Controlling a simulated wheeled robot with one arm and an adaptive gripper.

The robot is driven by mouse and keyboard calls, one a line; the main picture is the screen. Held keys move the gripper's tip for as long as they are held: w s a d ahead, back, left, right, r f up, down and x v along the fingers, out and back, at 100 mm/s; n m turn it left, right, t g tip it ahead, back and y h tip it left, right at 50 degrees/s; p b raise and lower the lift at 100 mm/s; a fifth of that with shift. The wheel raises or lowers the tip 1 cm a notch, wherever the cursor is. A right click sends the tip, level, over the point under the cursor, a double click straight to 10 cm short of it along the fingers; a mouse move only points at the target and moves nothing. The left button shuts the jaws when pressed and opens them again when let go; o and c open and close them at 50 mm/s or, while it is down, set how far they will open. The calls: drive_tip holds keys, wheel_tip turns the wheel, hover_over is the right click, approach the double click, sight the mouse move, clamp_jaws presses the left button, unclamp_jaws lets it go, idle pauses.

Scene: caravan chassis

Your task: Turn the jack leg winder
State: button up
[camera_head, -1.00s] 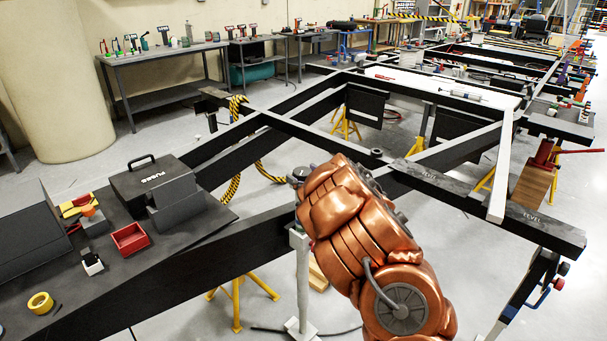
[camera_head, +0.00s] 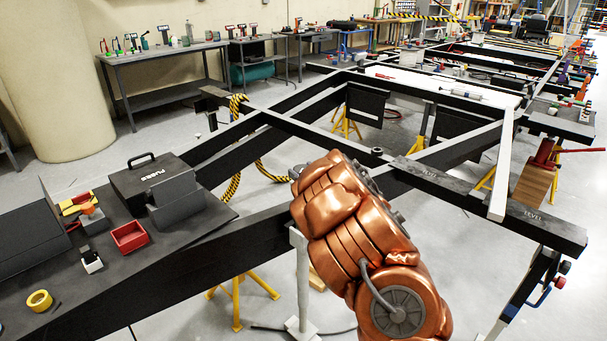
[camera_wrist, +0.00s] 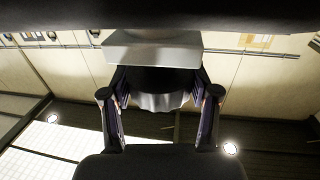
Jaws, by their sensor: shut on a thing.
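The pale grey upright leg (camera_head: 302,275) of the jack stands beside the dark chassis rail in the head view, left of my copper arm. My arm hides its top and my gripper in that view. In the wrist view, my gripper (camera_wrist: 158,88) has one finger on each side of a dark rounded part with a grey lower edge, which I take for the jack leg winder (camera_wrist: 158,101). The fingers are shut on it. A light grey block (camera_wrist: 150,48) sits just beyond the fingertips. The winder's full shape is hidden.
The dark chassis rail (camera_head: 190,250) runs close beside the leg. A fuses case (camera_head: 150,181), a red bin (camera_head: 130,236) and yellow tape (camera_head: 40,300) lie on the left surface. A yellow stand (camera_head: 238,300) is under the rail. A cable lies on the floor.

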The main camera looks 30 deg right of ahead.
drive_tip(key=shift+w+m+h+b, duration=0.1)
drive_tip(key=shift+m+h+b, duration=0.25)
drive_tip(key=shift+h, duration=0.25)
drive_tip(key=m+h+b, duration=0.2)
drive_tip(key=h+b, duration=0.1)
drive_tip(key=b, duration=0.1)
drive_tip(key=shift+m+h+b, duration=0.25)
drive_tip(key=shift+h+b, duration=0.05)
drive_tip(key=shift+h, duration=0.1)
drive_tip(key=shift+r+m+g+h+b, duration=0.15)
drive_tip(key=shift+m+g+h+b, duration=0.2)
drive_tip(key=shift+h+b, duration=0.35)
drive_tip(key=o, duration=1.2)
drive_tip(key=shift+c, duration=0.2)
